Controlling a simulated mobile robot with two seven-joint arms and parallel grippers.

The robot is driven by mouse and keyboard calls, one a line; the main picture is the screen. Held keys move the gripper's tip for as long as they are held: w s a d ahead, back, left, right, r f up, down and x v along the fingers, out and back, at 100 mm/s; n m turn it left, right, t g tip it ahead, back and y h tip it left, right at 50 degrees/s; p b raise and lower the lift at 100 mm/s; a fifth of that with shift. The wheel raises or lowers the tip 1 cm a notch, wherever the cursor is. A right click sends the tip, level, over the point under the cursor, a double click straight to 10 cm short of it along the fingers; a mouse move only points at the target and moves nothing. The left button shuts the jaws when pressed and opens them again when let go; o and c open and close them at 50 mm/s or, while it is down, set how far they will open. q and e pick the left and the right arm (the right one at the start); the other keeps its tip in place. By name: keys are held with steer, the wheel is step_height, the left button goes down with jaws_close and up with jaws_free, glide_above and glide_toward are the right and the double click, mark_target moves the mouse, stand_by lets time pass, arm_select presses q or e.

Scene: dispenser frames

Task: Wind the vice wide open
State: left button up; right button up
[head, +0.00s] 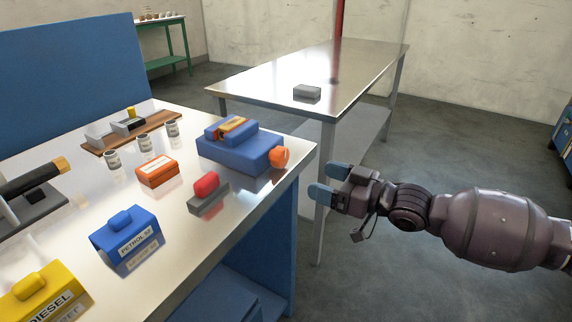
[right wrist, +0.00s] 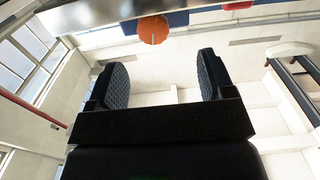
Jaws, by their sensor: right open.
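The blue vice (head: 240,150) sits at the right end of the workbench, with a red and yellow piece between its upper parts. Its round orange knob (head: 280,156) faces the bench's right edge. My right gripper (head: 325,182) is open and empty, off the bench edge, right of and nearer than the knob, apart from it. In the right wrist view the orange knob (right wrist: 153,30) shows beyond and between the two dark fingers, with a strip of the blue vice (right wrist: 178,18) beside it. My left gripper is not in view.
On the bench (head: 180,225) stand a red-topped grey block (head: 207,192), an orange box (head: 157,171), a blue petrol box (head: 125,236), a yellow diesel box (head: 45,293) and several small jars. A metal table (head: 270,85) with a grey box (head: 307,92) stands behind. Floor to the right is clear.

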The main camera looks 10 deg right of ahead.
mark_target(285, 158)
steer(key=x, duration=0.3)
steer(key=b+x, duration=0.1)
steer(key=x, duration=0.2)
steer(key=w+r+x, duration=0.1)
steer(key=x, duration=0.2)
steer(key=shift+w+d+r+b, duration=0.1)
steer(key=shift+w+d+b, duration=0.1)
steer(key=shift+b, duration=0.15)
steer(key=shift+w+a+r, duration=0.1)
steer(key=shift+w+a, duration=0.25)
steer(key=shift+a, duration=0.2)
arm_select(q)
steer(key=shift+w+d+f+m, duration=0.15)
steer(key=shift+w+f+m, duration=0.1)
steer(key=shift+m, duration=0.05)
